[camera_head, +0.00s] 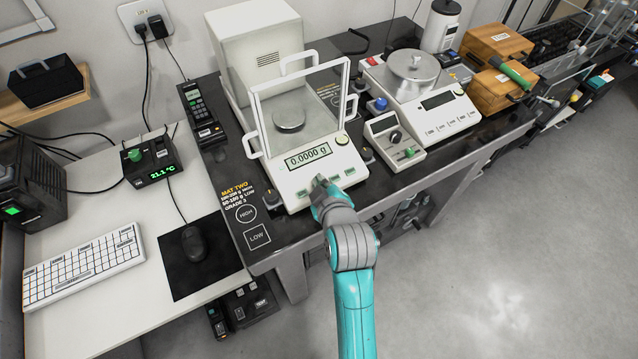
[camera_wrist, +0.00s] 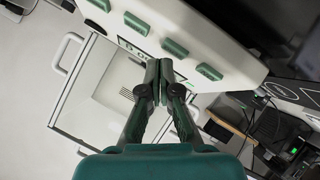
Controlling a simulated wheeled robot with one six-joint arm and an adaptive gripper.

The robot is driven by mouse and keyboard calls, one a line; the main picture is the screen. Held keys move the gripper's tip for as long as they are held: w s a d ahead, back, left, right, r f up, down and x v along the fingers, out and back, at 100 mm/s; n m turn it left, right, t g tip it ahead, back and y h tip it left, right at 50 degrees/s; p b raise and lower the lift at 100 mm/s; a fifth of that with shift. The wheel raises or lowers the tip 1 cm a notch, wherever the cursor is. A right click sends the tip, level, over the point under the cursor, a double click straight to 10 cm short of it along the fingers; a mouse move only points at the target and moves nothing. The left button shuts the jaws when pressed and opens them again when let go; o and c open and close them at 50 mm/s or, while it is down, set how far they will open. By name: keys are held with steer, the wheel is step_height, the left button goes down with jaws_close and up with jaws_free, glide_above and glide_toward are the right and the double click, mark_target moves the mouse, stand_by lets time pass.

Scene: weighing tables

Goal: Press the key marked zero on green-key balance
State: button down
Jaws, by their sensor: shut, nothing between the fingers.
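The green-key balance (camera_head: 322,165) stands on the dark mat, with a clear glass draft shield and a display (camera_head: 307,156) reading 0.0000 g. Its front panel carries a row of green keys; one key (camera_head: 349,172) shows right of my gripper in the head view. The wrist view shows several green keys (camera_wrist: 174,47), upside down, and their markings cannot be read. My gripper (camera_head: 321,182) is shut and empty, with its fingertips at the front panel. In the wrist view my gripper (camera_wrist: 160,70) partly covers the panel near the middle keys. Whether it touches a key cannot be told.
A second balance (camera_head: 422,100) with a round pan stands to the right. A dark weight-like object (camera_head: 271,198) is left of the balance front. A mouse (camera_head: 194,243) and keyboard (camera_head: 84,267) lie further left.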

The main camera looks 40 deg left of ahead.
steer(key=shift+r, duration=0.2)
steer(key=r, duration=0.1)
steer(key=d+r, duration=0.1)
steer(key=r, duration=0.2)
steer(key=shift+s+d+r, duration=0.25)
steer(key=shift+s+r, duration=0.05)
steer(key=shift+r, duration=0.1)
stand_by(0.9)
